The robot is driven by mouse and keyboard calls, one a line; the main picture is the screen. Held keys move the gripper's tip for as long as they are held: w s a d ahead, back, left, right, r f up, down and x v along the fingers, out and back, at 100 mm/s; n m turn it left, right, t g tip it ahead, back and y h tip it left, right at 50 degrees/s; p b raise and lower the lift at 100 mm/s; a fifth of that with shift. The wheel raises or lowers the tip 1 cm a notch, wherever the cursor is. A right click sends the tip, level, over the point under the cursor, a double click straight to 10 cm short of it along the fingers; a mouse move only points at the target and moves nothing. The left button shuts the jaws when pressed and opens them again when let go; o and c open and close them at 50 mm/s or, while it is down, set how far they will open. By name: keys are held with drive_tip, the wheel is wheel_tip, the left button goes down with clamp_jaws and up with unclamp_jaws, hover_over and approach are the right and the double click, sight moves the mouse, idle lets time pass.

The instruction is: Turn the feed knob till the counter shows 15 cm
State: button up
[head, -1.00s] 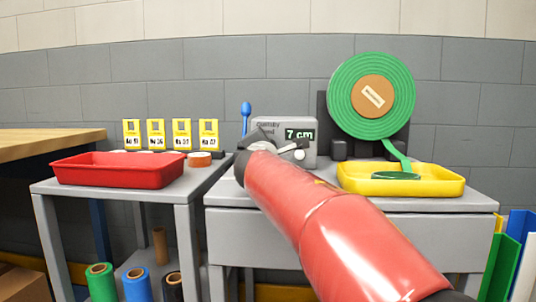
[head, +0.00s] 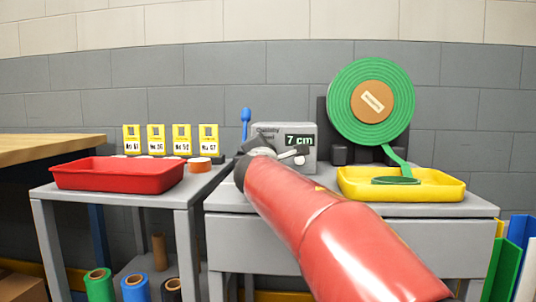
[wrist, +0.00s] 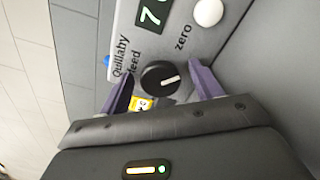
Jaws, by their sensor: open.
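The grey feeder box (head: 268,130) stands on the grey bench, and its counter (head: 300,141) reads 7 cm. In the wrist view the black feed knob (wrist: 160,78) with a white pointer line sits below the counter (wrist: 152,14). My gripper (wrist: 160,88) is open, with one purple finger on either side of the knob; I cannot tell whether they touch it. A white round zero button (wrist: 208,12) is to the right of the knob. In the head view my red arm and wrist hide the knob.
A green tape roll (head: 345,100) stands right of the box, its strip running into a yellow tray (head: 400,192). A blue-handled tool (head: 246,115) stands behind my wrist.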

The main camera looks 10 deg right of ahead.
drive_tip(key=v, duration=0.7)
drive_tip(key=shift+s+a, duration=0.1)
drive_tip(key=shift+s, duration=0.25)
drive_tip(key=shift+a, duration=0.1)
